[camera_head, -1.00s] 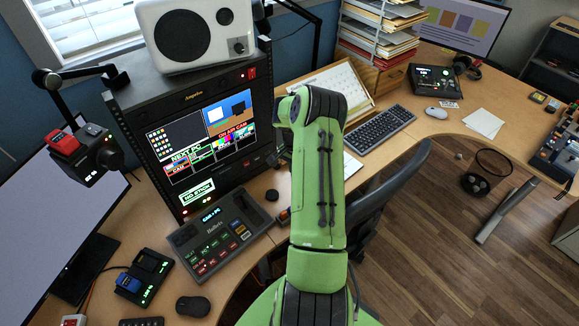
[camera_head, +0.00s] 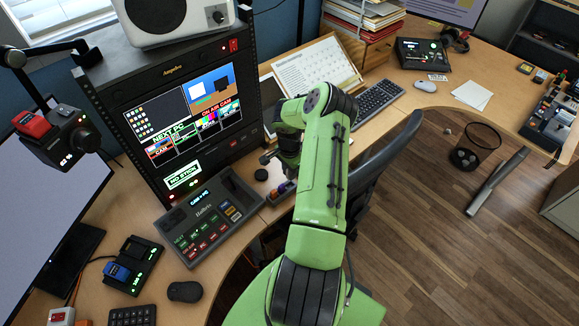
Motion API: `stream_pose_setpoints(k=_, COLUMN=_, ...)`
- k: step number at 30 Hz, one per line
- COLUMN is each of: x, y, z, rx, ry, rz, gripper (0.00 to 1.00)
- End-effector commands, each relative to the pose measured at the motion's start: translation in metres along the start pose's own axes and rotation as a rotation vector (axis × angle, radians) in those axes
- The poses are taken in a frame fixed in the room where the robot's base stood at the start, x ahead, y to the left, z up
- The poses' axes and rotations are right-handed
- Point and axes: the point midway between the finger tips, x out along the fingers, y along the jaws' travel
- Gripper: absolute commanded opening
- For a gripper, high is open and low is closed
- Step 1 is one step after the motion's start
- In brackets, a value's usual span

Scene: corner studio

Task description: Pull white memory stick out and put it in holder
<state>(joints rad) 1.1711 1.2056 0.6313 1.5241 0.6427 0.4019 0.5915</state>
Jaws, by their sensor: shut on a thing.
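My gripper (camera_head: 266,157) is partly in view at the end of my green arm, left of the elbow and in front of the rack's right side. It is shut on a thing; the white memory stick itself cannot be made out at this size. A small holder (camera_head: 281,192) with blue and reddish pieces stands at the desk edge, just below and right of my gripper and apart from it. The black rack (camera_head: 101,118) has a lit panel reading NO STICK (camera_head: 183,176).
A control panel (camera_head: 210,220) lies before the rack, with a black puck (camera_head: 261,175) beside it. A battery charger (camera_head: 133,265) and mouse (camera_head: 185,291) are at lower left. A keyboard (camera_head: 378,103) is behind my arm. A dark chair (camera_head: 385,165) stands right of my arm.

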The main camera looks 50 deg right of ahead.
Motion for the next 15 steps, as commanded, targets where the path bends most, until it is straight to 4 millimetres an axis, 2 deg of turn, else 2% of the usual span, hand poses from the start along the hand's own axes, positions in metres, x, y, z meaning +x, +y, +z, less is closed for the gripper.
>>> stream_pose_setpoints(k=15, x=0.032, y=0.000, z=0.000, rx=0.000, ry=-0.001, rz=0.000, gripper=0.00)
